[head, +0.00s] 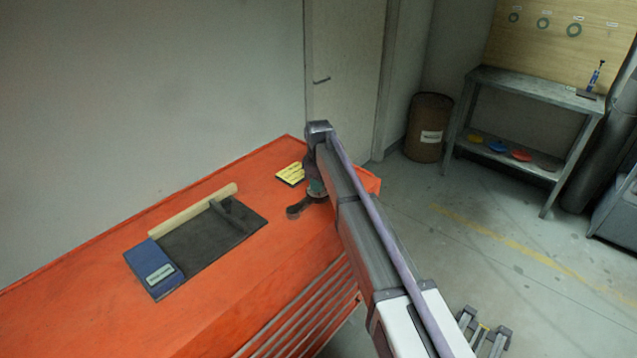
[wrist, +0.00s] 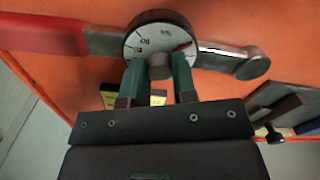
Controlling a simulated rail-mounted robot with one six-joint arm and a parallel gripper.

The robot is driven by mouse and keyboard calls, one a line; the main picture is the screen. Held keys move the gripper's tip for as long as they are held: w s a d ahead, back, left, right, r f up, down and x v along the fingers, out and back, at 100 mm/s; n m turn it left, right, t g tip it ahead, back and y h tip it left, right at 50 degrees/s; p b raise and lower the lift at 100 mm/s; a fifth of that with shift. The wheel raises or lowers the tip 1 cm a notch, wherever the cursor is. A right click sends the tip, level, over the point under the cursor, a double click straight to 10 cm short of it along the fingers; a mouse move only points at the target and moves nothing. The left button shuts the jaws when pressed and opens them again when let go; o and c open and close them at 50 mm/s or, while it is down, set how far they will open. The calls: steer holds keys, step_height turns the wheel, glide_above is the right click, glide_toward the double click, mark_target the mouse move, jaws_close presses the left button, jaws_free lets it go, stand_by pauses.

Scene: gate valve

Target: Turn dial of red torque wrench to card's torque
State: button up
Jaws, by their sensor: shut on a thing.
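The torque wrench lies on the orange bench top, with its red handle (wrist: 42,34) at the left of the wrist view and its metal head (wrist: 246,63) at the right. Its round pale dial (wrist: 147,38) carries a few black numbers, too blurred to read surely, and a red mark at the right. My gripper (wrist: 159,70) has its two green fingers on either side of the dark centre knob and is shut on it. In the head view my arm hides most of the wrench; its dark head (head: 298,210) shows. The yellow card (head: 290,174) lies behind it, its writing unreadable.
A barrel (head: 428,128) and a grey shelf table (head: 530,90) stand back right. The floor between is clear.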

steer(key=m, duration=0.8)
steer(key=shift+m, duration=0.3)
steer(key=m, duration=0.4)
steer(key=shift+m, duration=0.3)
steer(key=m, duration=0.4)
steer(key=shift+m, duration=0.3)
steer(key=o, duration=0.9)
